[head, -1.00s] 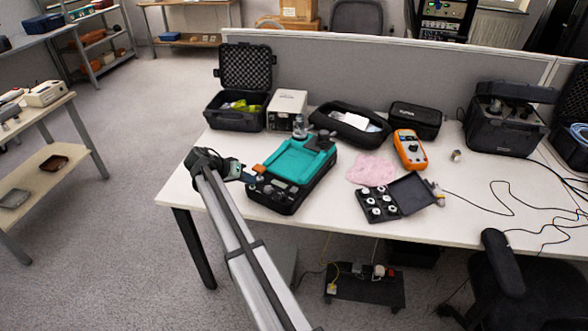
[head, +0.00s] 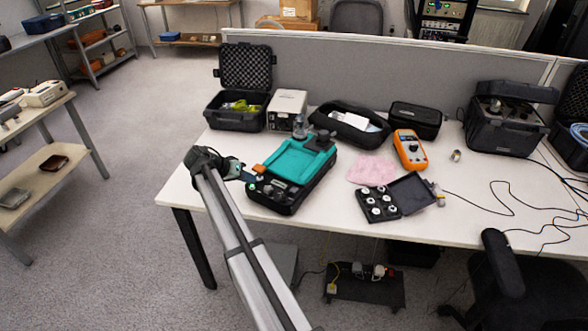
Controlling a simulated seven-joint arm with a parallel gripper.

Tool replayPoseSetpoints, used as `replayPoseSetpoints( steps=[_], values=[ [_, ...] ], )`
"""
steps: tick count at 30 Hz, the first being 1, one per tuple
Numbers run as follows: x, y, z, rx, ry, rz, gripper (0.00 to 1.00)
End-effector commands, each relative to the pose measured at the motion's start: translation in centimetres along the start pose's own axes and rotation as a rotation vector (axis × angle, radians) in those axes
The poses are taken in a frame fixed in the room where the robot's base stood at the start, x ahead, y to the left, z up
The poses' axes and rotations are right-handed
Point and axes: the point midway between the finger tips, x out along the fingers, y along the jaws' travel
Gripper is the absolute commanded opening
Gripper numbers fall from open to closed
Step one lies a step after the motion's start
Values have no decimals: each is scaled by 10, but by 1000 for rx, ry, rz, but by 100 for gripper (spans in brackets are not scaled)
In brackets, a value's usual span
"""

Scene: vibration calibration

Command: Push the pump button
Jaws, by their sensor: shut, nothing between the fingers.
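A black device with a teal top (head: 302,158) lies on the white table. Its front-left end carries a control panel (head: 276,190) with small knobs or buttons. I cannot tell which one is the pump button at this size. An orange part (head: 258,169) sits at the device's left corner. My gripper (head: 250,178) is shut and empty, its tip at the left edge of the device by the panel. I cannot tell whether the tip touches the device. My arm comes up from the bottom of the view.
A black case with small round pieces (head: 411,212), a pink cloth (head: 371,169) and an orange meter (head: 410,150) lie to the right. A white box (head: 287,111), a small bottle (head: 299,126) and an open black case (head: 238,118) stand behind. The table's left front corner is clear.

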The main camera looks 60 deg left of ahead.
Motion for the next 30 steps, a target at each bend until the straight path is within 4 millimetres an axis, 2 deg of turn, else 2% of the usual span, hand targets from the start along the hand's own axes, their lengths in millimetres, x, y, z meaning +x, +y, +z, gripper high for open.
replayPoseSetpoints(
  steps=[8,30],
  values=[
    [-4,3,-3,1,0,0,0],
    [-42,30,-30,1,0,0,0]
  ],
)
